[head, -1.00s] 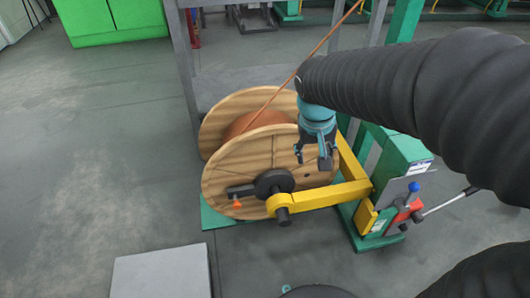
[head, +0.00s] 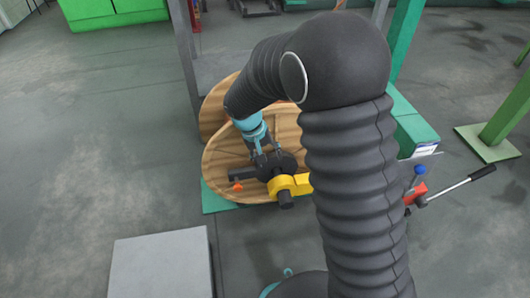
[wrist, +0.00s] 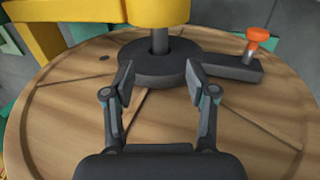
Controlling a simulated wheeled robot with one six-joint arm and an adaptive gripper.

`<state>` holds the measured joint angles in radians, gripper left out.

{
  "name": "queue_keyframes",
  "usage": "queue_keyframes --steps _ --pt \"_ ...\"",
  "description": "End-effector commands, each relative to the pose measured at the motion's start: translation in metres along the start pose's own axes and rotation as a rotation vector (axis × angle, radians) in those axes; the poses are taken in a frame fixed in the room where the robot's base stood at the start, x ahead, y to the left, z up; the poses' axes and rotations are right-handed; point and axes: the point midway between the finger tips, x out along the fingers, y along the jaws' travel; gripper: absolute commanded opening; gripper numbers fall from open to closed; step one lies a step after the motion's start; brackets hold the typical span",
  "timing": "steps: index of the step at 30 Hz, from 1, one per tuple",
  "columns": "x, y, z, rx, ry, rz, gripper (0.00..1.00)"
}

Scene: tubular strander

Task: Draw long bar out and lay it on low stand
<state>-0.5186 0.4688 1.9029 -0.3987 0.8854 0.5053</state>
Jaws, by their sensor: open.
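A dark round bar (wrist: 160,40) shows in the wrist view between the yellow arm and the dark hub disc (wrist: 150,62); I take it for the long bar. Its dark outer end (head: 286,201) sticks out past the yellow arm in the head view. The rest of its length is hidden. My gripper (head: 262,160) is over the wooden reel's face, close to the hub. In the wrist view my gripper (wrist: 160,84) is open and empty, its fingertips at the disc's near edge, short of the bar. The low stand (head: 160,264) is a grey flat-topped block at the bottom left, bare.
The hub's side arm (wrist: 232,70) carries an orange knob (wrist: 258,36). The yellow arm (head: 290,184) crosses in front of the reel (head: 222,160). Floor left of the reel is clear.

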Motion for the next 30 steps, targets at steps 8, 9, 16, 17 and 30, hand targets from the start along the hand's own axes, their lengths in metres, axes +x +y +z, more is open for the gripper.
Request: queue_keyframes --steps 8,9,16,17,30 --pt "0.05 0.0 0.001 -0.001 -0.003 0.0 0.57" --pt "0.057 0.0 0.001 -0.001 -0.004 0.001 0.57" --pt "0.092 0.0 0.001 -0.001 -0.002 0.0 0.57" --pt "0.096 0.0 0.001 0.0 -0.001 -0.001 0.57" --pt "0.114 0.001 0.0 0.0 0.0 -0.001 0.57"
